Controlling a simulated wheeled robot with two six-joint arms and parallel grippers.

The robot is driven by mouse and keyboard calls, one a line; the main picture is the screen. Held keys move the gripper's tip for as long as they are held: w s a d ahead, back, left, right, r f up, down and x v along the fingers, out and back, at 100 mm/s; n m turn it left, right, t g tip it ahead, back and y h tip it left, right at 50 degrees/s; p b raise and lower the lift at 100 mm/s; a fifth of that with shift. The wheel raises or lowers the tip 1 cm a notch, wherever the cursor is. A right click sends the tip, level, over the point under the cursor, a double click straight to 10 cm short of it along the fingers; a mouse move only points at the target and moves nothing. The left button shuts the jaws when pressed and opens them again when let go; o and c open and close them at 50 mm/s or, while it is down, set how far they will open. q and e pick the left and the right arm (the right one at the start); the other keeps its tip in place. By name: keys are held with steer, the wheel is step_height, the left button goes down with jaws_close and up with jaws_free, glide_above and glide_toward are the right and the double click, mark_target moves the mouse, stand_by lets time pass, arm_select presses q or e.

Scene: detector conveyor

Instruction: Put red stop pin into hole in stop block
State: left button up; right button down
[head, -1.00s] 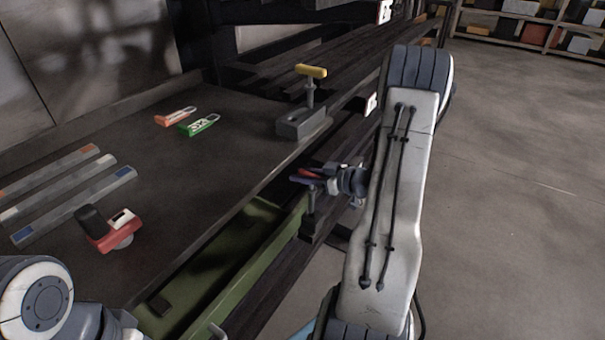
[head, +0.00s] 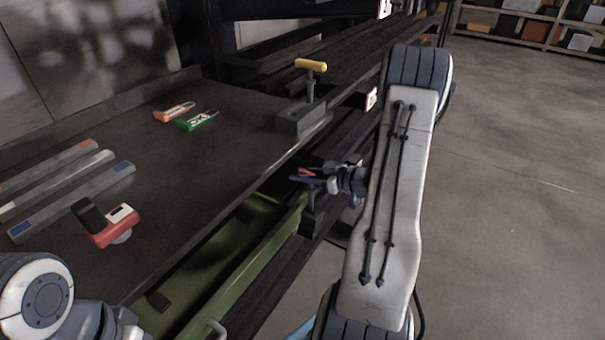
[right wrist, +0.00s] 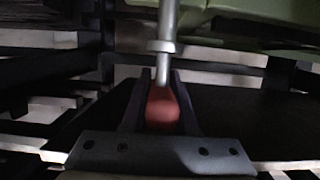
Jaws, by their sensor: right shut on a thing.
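My right gripper (head: 304,174) is shut on the red stop pin (head: 306,171) beside the right edge of the table. In the right wrist view, the pin's red handle (right wrist: 162,108) sits between the two dark fingers. Its grey shaft (right wrist: 167,30) with a collar runs out through the top of the picture, so its tip is hidden. In the head view, a dark stop block (head: 313,222) is just below the gripper. I cannot tell whether the tip is in its hole. My left arm shows at lower left, but its gripper is out of view.
A yellow-handled pin (head: 311,66) stands upright in another block (head: 300,119) at the table edge. A green tray (head: 222,255) lies along the edge.

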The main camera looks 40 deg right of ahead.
steer(key=shift+f+b, duration=0.9)
steer(key=shift+f, duration=0.7)
steer(key=c, duration=0.6)
jaws_free()
steer(key=p+v, duration=0.2)
steer(key=v, duration=0.8)
steer(key=shift+s, duration=0.2)
steer(key=shift+r, duration=0.1)
